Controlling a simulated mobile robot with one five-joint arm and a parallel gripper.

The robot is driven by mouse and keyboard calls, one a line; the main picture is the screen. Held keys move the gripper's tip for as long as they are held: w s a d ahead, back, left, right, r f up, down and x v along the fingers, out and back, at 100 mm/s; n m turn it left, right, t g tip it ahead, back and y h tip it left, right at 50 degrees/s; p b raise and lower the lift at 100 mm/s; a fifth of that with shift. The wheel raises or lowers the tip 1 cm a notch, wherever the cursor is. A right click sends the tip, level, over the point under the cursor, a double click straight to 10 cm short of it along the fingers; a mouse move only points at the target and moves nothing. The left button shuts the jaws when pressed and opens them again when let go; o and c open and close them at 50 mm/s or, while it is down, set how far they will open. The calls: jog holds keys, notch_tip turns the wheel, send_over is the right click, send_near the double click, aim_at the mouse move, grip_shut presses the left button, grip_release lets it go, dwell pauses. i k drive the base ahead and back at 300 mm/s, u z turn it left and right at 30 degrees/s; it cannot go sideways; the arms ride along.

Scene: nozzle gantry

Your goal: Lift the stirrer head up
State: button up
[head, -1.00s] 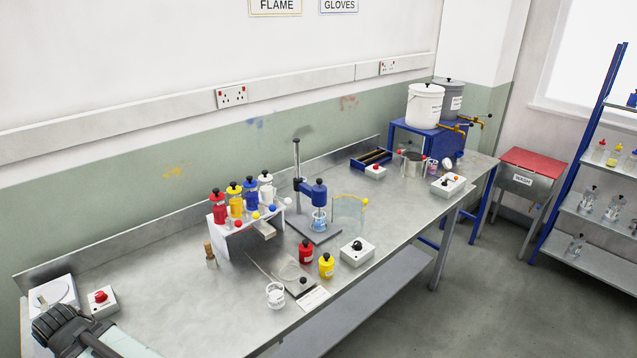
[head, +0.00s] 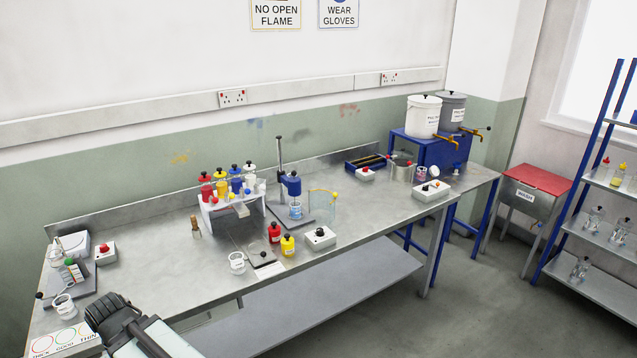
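The stirrer stands near the middle of the bench: a blue stirrer head (head: 291,186) on a dark upright post (head: 281,165), over a flat grey base. The head is low, and a glass beaker with blue contents (head: 295,208) stands directly beneath it. Whether the stirrer's shaft is inside the beaker is too small to tell. My gripper (head: 105,312) is at the lower left, a dark shape at the end of my arm, far from the stirrer. Its fingers are not clear enough to show whether they are open or shut.
A white rack (head: 232,209) with coloured bottles stands left of the stirrer. A clear curved guard (head: 322,204) is close on its right. Red and yellow bottles (head: 281,240) and a control box (head: 320,238) stand in front. The bench's left middle is mostly clear.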

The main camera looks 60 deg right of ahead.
aim_at(293, 184)
jog(key=k, duration=0.1)
jog(key=z, duration=0.75)
jog(key=i, duration=1)
jog(key=u, duration=0.05)
